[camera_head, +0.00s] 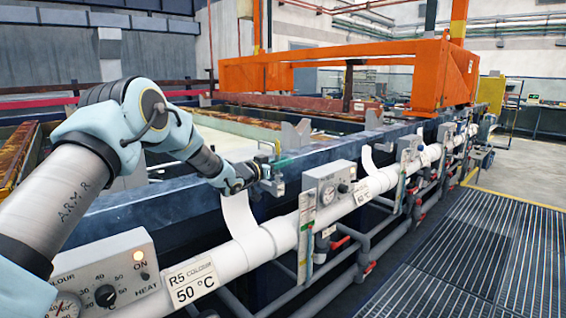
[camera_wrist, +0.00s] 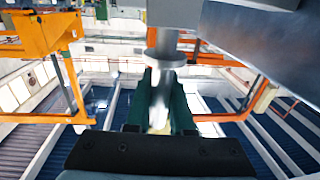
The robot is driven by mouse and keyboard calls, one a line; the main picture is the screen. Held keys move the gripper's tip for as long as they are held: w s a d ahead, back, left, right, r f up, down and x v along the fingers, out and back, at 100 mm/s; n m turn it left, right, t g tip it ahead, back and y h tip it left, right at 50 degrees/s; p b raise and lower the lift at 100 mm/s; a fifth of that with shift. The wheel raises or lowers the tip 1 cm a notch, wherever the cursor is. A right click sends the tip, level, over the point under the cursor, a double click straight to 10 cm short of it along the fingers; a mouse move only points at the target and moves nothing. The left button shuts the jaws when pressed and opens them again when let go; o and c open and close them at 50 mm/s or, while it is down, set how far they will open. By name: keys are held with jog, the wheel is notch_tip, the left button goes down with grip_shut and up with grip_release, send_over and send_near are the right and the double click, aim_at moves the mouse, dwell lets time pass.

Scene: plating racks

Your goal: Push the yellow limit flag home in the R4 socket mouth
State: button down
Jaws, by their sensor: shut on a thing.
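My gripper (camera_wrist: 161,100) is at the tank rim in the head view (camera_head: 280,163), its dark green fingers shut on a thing. A pale yellowish sliver (camera_wrist: 158,130) shows low between the fingers in the wrist view; I take it for the yellow limit flag, mostly hidden by the fingers. A grey metal post with a round flange (camera_wrist: 152,62) stands just beyond the fingertips and overlaps them in the picture. I cannot tell whether it is the R4 socket, or whether the flag touches it. No R4 label is readable.
The blue tank rim (camera_head: 330,150) runs below my arm. A white pipe (camera_head: 290,232) with an R5 label (camera_head: 190,283), control boxes (camera_head: 328,190) and red-handled valves line its front. An orange frame (camera_head: 380,70) spans the tanks behind. A grated walkway (camera_head: 470,250) is clear at right.

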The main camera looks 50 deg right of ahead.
jog(key=shift+f+b, duration=0.65)
jog(key=shift+f, duration=0.3)
jog(key=c, duration=0.7)
grip_release()
jog(key=a+b, duration=0.3)
jog(key=a, duration=0.7)
jog(key=shift+s+a, duration=0.25)
jog(key=shift+a, duration=0.15)
